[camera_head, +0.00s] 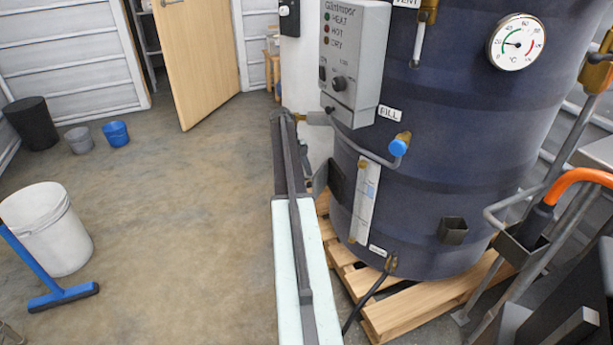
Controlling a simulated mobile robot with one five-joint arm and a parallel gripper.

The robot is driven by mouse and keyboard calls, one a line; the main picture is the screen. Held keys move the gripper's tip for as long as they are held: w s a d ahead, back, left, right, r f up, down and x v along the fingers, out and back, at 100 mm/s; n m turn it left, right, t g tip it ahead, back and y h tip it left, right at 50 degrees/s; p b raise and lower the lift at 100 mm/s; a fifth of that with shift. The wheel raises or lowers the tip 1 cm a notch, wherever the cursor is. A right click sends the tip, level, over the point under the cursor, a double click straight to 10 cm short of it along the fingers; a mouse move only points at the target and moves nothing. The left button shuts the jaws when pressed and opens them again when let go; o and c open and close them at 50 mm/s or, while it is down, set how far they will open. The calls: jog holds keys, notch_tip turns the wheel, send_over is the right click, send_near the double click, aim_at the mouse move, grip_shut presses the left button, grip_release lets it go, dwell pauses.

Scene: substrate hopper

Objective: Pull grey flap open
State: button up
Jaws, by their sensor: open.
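A small grey plate (320,180) sits beside a dark block (336,186) at the left side of the dark blue tank (435,165). It is partly hidden behind my arm, and I cannot tell if it is the grey flap. No other clear flap shows. My arm rises from the bottom middle, pale with a dark bar, and its dark upper end stands left of the tank. I cannot make out my gripper's fingertips; they seem hidden behind the arm.
A grey control box (353,60), gauge (516,42) and blue-capped pipe (399,145) are on the tank. A wooden pallet (415,305) lies beneath. A white bucket (47,230) and blue squeegee (62,297) stand left. The floor between is clear.

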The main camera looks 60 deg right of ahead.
jog(key=p+v, duration=0.3)
jog(key=v, duration=0.2)
jog(key=shift+r, duration=0.15)
